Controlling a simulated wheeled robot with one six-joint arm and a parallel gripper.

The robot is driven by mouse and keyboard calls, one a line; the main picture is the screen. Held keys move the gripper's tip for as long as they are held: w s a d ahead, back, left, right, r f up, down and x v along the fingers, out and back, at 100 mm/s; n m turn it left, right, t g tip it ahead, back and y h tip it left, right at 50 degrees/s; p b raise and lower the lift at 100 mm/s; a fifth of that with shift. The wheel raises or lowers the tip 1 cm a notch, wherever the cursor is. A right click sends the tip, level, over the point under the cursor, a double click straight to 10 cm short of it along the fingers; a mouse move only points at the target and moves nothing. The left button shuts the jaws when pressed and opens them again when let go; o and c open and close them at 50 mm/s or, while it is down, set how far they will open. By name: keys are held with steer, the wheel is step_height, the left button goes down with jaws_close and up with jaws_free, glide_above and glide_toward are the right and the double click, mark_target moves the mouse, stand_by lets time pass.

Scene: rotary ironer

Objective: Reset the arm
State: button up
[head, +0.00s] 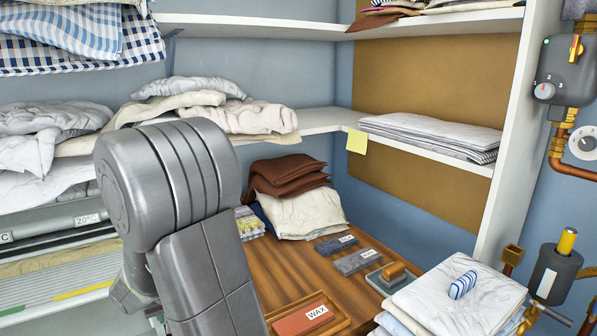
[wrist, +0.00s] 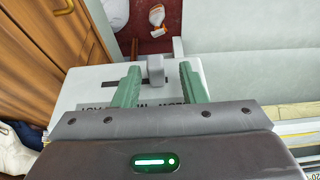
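My gripper (wrist: 158,85) shows in the wrist view as two green fingers standing apart, with nothing held between them. A grey knob-like part (wrist: 155,67) shows beyond the fingertips, over a pale panel with dark lettering partly hidden by the fingers. I cannot tell how far it is from them. In the head view my grey arm rises bent in the left foreground; its gripper end is out of sight there.
A wooden counter (head: 285,262) holds a WAX block (head: 302,318), grey labelled blocks (head: 356,262) and folded cloths (head: 455,295). Linen-filled shelves (head: 318,121) surround it. Valves and copper pipes (head: 572,170) line the right wall. A wooden door (wrist: 32,40) is left in the wrist view.

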steer(key=shift+r, duration=0.15)
stand_by(0.3)
steer(key=p+v, duration=0.1)
steer(key=v, duration=1.3)
steer(key=b+x, duration=0.1)
steer(key=x, duration=1.3)
steer(key=shift+w+d+p, duration=0.25)
steer(key=shift+d+p, duration=0.05)
steer(key=shift+p, duration=0.1)
steer(key=shift+w+d, duration=0.25)
steer(key=shift+d, duration=0.2)
